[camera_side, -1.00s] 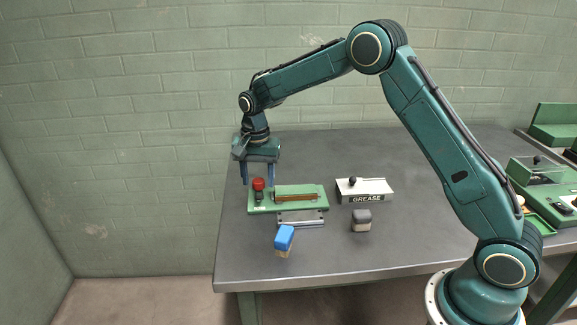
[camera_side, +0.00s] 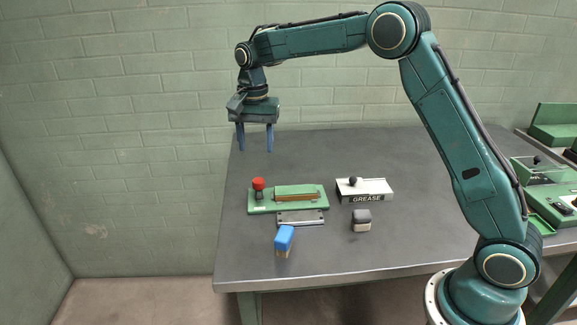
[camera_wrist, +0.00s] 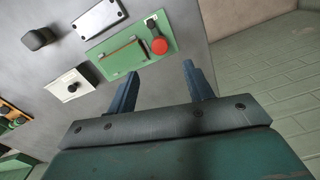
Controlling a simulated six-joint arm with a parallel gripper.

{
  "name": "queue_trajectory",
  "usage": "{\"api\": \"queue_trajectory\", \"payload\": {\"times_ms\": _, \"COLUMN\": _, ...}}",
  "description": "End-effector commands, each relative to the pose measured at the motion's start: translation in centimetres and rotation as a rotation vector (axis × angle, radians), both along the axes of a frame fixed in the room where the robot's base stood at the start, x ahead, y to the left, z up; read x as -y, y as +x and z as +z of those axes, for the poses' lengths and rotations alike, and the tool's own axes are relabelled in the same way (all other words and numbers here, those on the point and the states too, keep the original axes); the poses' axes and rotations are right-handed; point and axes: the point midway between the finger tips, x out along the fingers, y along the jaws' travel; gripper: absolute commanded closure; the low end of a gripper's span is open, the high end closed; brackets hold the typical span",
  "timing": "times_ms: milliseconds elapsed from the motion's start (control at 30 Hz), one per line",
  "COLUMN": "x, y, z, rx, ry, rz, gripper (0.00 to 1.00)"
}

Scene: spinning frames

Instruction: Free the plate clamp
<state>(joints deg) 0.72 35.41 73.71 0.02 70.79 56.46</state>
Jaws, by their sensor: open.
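The plate clamp (camera_side: 261,208) is a green base on the table with a red knob (camera_side: 259,184) at its left end and a long bar (camera_side: 297,192) along it. The clamp also shows in the wrist view (camera_wrist: 110,66), with the red knob (camera_wrist: 159,46) at its near right. A grey plate with holes (camera_side: 300,217) lies along the clamp's front side. My gripper (camera_side: 255,150) is open and empty, pointing down, well above the red knob and apart from it. Its two fingers also show in the wrist view (camera_wrist: 161,70).
A blue-topped block (camera_side: 284,238) stands in front of the clamp. A dark-topped grey block (camera_side: 361,220) and a white GREASE box (camera_side: 365,190) with a black knob are to the right. Green equipment (camera_side: 550,185) is at the far right. The table's left side is clear.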

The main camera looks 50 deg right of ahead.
Motion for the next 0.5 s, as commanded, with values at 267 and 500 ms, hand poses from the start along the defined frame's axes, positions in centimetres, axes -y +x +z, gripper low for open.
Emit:
{"api": "queue_trajectory", "payload": {"times_ms": 267, "x": 0.0, "y": 0.0, "z": 3.0, "rx": 0.001, "ry": 0.000, "rz": 0.000, "gripper": 0.49}}
{"api": "queue_trajectory", "payload": {"times_ms": 500, "x": 0.0, "y": 0.0, "z": 3.5, "rx": 0.000, "ry": 0.000, "rz": 0.000, "gripper": 0.49}}
